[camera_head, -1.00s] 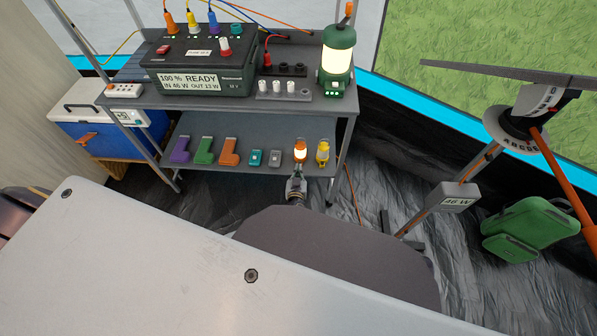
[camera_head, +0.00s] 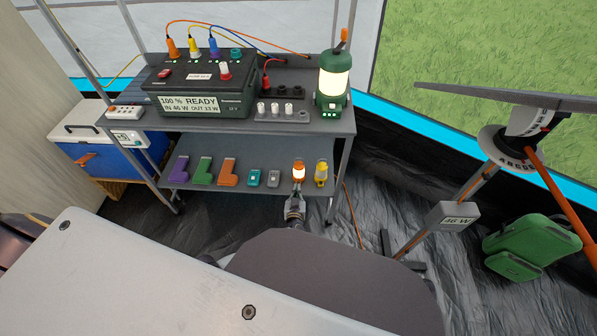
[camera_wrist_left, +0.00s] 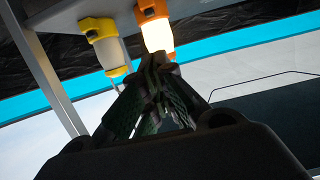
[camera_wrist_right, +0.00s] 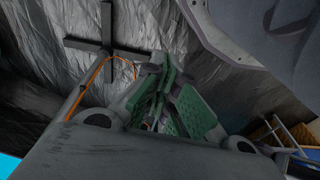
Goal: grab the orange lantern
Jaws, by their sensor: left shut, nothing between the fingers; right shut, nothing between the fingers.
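The small orange lantern (camera_head: 299,173), with a glowing lamp section, stands on the lower shelf of the cart, just left of a yellow lantern (camera_head: 321,174). My left gripper (camera_head: 296,196) is close in front of the orange lantern, shut and empty. In the left wrist view the orange lantern (camera_wrist_left: 157,35) is just beyond the shut fingertips (camera_wrist_left: 157,62), which overlap its lower edge. I cannot tell whether they touch it. My right gripper (camera_wrist_right: 160,72) is shut and empty over the dark floor in the right wrist view, and is hidden in the head view.
The lower shelf (camera_head: 240,203) also holds purple, green and orange L-shaped pieces and two small boxes. A larger green lantern (camera_head: 334,82) and a power station (camera_head: 205,90) stand on the top shelf. A pale tabletop (camera_head: 120,275) fills the lower left.

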